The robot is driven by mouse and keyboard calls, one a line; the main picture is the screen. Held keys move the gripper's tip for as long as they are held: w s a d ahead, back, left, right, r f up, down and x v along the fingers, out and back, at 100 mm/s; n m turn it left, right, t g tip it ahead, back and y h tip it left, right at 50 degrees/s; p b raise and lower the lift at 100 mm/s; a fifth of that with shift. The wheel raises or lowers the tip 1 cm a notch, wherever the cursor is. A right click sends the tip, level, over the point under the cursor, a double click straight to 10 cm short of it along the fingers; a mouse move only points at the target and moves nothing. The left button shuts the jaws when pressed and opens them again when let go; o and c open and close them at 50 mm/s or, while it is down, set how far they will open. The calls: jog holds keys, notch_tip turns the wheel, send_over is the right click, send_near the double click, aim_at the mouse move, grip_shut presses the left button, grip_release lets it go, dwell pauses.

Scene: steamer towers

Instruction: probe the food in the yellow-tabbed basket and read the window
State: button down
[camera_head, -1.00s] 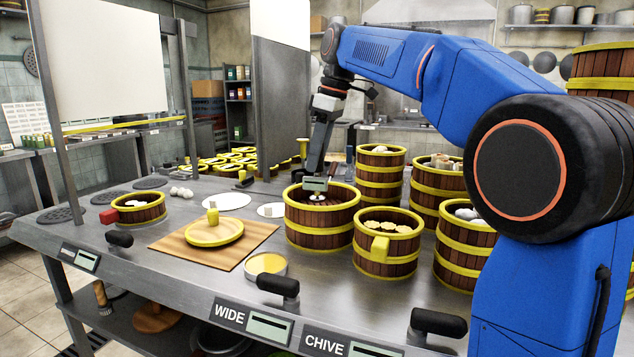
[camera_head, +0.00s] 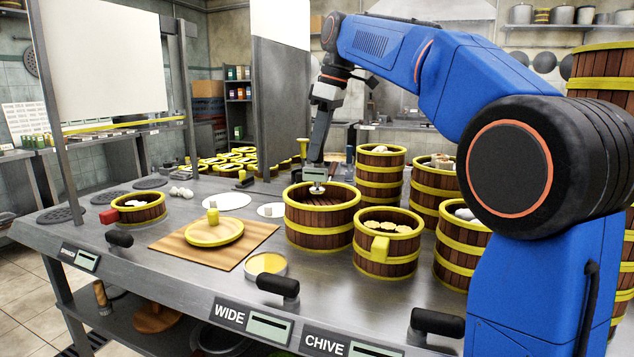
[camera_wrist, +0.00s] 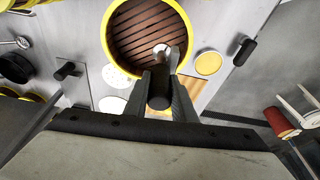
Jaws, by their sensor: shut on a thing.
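My gripper (camera_head: 320,155) is shut on a probe-like tool with a pale window (camera_head: 315,174) and a small white end, held over the wide open basket (camera_head: 305,239). In the wrist view my gripper (camera_wrist: 162,75) grips its black handle (camera_wrist: 158,92). The window's reading is too small to make out. The yellow-tabbed basket (camera_head: 385,268) stands just right of the wide basket, with a yellow tab on its front. Pale yellow food (camera_head: 388,227) lies in it. The wide basket shows a bare slatted floor in the wrist view (camera_wrist: 135,38).
A wooden board (camera_head: 170,243) with a yellow lid (camera_head: 214,235) lies to the left. A round yellow dish (camera_head: 267,264) is at the front. Taller baskets (camera_head: 380,175) stand behind and right. A red-tabbed basket (camera_head: 140,212) is at far left.

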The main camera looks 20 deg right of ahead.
jog(key=shift+a+v, duration=0.25)
jog(key=shift+v, duration=1.05)
jog(key=shift+w+r, duration=0.1)
jog(key=shift+w, duration=0.05)
jog(key=c, duration=2.2)
grip_release()
grip_shut()
